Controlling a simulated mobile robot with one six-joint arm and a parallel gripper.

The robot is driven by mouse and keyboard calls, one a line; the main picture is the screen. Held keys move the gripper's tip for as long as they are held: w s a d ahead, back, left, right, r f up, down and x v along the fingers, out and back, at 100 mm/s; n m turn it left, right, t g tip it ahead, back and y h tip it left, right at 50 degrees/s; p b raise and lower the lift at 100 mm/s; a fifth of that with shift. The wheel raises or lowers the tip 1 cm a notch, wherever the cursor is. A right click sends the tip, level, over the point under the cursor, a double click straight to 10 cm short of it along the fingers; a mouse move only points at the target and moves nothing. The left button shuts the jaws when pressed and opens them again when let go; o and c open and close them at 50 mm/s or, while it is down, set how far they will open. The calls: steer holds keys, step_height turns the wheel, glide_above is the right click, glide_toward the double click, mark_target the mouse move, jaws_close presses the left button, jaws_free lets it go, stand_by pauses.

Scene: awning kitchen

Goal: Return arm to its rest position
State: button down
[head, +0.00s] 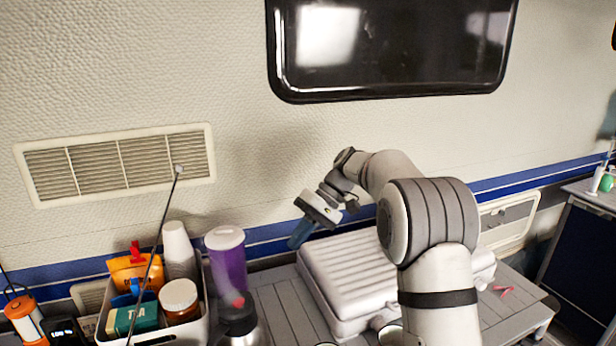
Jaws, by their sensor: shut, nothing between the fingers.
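My arm rises at the right of the head view and bends over to the left. My gripper (303,232) hangs at its end, pointing down and left. It is shut, with nothing held. It is near the left end of a closed white ribbed case (350,262), seen against the wall's blue stripe. I cannot tell its exact height over the table.
A slatted grey table (277,306) carries the case. At left stand a purple tumbler (228,262), a dark flask (240,325) and a bin (190,333) with cups, jar and packets. A thin rod (158,230) sticks up there. An orange lantern (24,318) is far left.

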steer(key=s+d+f+m+t+h, duration=0.1)
steer(key=s+d+m+t+h, duration=0.1)
steer(key=s+d, duration=0.4)
steer(key=s+d+f+m+t+h, duration=0.1)
steer(key=s+d+m+t+h, duration=0.1)
steer(key=s+d, duration=0.5)
steer(key=s+d+f+m+t+h, duration=0.1)
steer(key=s+d, duration=0.5)
steer(key=s, duration=0.9)
steer(key=shift+s+d+f+m+t+h, duration=0.15)
steer(key=shift+s+f+m+t+h, duration=0.4)
steer(key=shift+t+h, duration=0.8)
steer(key=shift+w+r, duration=0.15)
steer(key=shift+r, duration=0.05)
